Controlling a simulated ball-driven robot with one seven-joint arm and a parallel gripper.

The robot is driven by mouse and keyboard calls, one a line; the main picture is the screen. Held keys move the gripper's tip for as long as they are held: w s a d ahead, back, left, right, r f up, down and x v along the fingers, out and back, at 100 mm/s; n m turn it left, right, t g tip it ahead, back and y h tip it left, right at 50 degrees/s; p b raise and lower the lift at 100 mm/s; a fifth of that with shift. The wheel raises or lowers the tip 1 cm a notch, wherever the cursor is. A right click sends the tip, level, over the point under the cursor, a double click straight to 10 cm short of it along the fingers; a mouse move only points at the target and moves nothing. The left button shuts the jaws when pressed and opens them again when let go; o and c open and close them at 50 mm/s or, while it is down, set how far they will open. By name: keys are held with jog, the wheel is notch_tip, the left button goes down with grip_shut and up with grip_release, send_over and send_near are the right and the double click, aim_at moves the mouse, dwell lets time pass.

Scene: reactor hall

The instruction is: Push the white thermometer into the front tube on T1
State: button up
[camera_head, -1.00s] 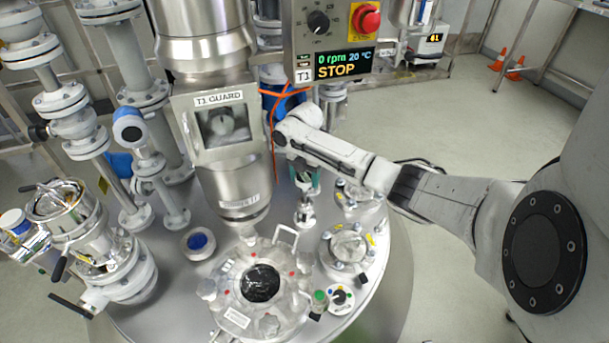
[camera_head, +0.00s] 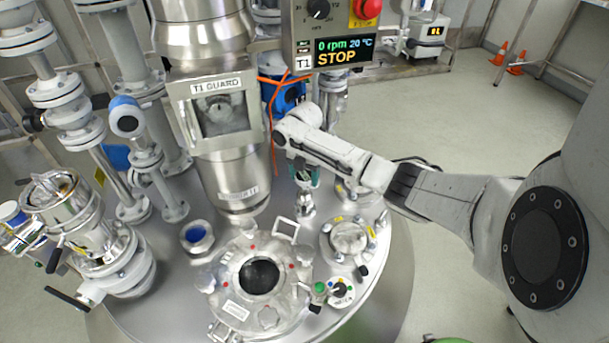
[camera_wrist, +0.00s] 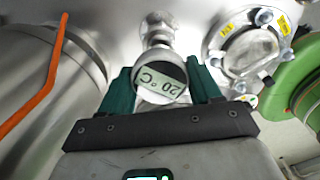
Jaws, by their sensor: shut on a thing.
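My gripper (camera_wrist: 160,88) is shut on the white thermometer (camera_wrist: 160,82). Its round display reads 20 °C, upside down in the wrist view, and sits between the two green fingers. A metal tube (camera_wrist: 157,28) stands just beyond it on the vessel lid, in line with it. Whether the stem is inside this tube is hidden. In the head view my gripper (camera_head: 304,173) points down over the same tube (camera_head: 306,204), behind the lid's central round opening. The thermometer is mostly hidden there by my arm.
The T1 guard (camera_head: 215,110) and steel column stand left of my gripper, with an orange cable (camera_head: 274,120) between. The T1 control box (camera_head: 335,50) is above. A bolted flange (camera_head: 348,240) with yellow labels lies to the right. A blue-centred port (camera_head: 197,237) lies left.

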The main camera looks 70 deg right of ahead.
jog(key=shift+f, duration=0.4)
jog(key=o, duration=1.3)
jog(key=shift+c, duration=0.2)
jog(key=shift+r, duration=0.15)
notch_tip(320, 180, up, 7)
jog(key=p, duration=0.7)
